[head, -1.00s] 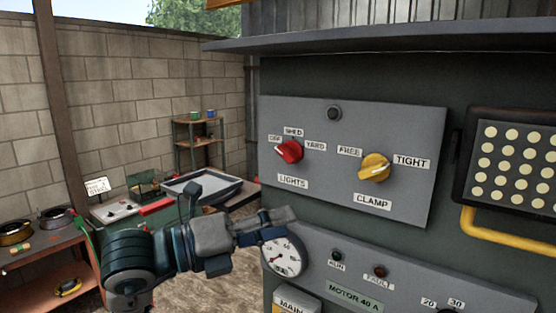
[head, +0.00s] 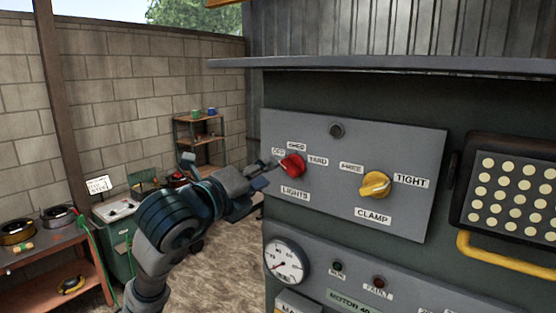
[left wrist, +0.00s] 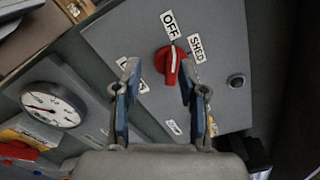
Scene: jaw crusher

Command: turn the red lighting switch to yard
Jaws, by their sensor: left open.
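The red lighting switch (head: 292,165) sits on the grey upper panel, above the LIGHTS label (head: 295,194), with OFF, SHED and YARD labels around it. In the left wrist view the red switch (left wrist: 170,62) shows its white mark pointing roughly to OFF (left wrist: 170,25). The SHED label (left wrist: 196,48) is beside it. My left gripper (head: 268,172) is just left of the switch in the head view. In the left wrist view the open left gripper (left wrist: 159,80) has its fingers either side of the switch's line; contact cannot be told. My right gripper is not in view.
A yellow CLAMP knob (head: 375,185) is on the same panel to the right. A pressure gauge (head: 286,260) is below on the lower panel. A lamp grid (head: 510,185) with a yellow handle stands at the right. A workbench (head: 50,255) is at the left.

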